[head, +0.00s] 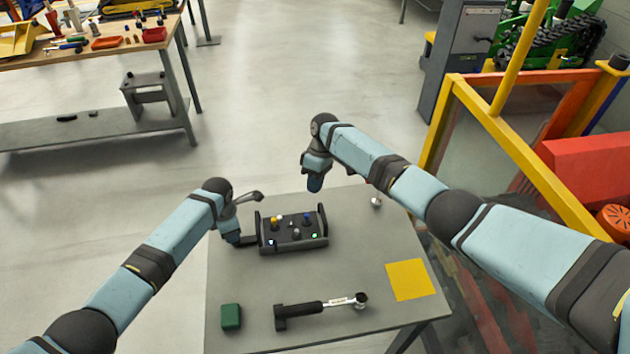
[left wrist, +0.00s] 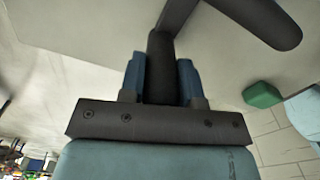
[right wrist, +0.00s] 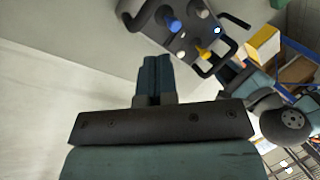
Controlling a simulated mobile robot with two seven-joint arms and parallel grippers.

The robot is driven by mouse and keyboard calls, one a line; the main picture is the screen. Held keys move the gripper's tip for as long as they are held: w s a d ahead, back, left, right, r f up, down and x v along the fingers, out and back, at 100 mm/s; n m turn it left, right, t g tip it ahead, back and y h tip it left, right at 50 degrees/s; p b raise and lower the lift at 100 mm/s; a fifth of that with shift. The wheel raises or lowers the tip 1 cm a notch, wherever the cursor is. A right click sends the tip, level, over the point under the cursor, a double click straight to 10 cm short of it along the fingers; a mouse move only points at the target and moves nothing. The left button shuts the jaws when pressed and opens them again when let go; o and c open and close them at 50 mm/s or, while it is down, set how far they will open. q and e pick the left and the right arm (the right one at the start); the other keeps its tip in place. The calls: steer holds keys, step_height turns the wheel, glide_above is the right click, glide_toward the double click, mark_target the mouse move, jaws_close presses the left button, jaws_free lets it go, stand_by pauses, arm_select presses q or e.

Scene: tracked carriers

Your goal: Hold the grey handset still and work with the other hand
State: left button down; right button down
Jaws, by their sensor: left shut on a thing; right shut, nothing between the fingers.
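The grey handset (head: 293,246), a dark box with upright side handles, lies on the grey table. Its top carries a yellow knob, a blue knob, pale knobs and small lights. My left gripper (head: 243,240) is at its left side. In the left wrist view its blue fingers (left wrist: 161,75) are shut on a dark bar of the handset. My right gripper (head: 315,185) is above and behind the handset, apart from it. In the right wrist view its fingers (right wrist: 153,78) are together and empty, with the handset (right wrist: 182,48) beyond them.
On the table (head: 350,265) are a dark-handled wrench (head: 310,308), a green block (head: 231,316), a yellow square (head: 410,279) and a small silver knob (head: 376,202). A yellow-framed barrier (head: 520,150) stands at right. A workbench (head: 90,50) stands at far left.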

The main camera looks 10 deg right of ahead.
mark_target(307, 218)
steer(key=x, duration=0.6)
steer(key=shift+f, duration=0.15)
steer(key=shift+s, duration=0.1)
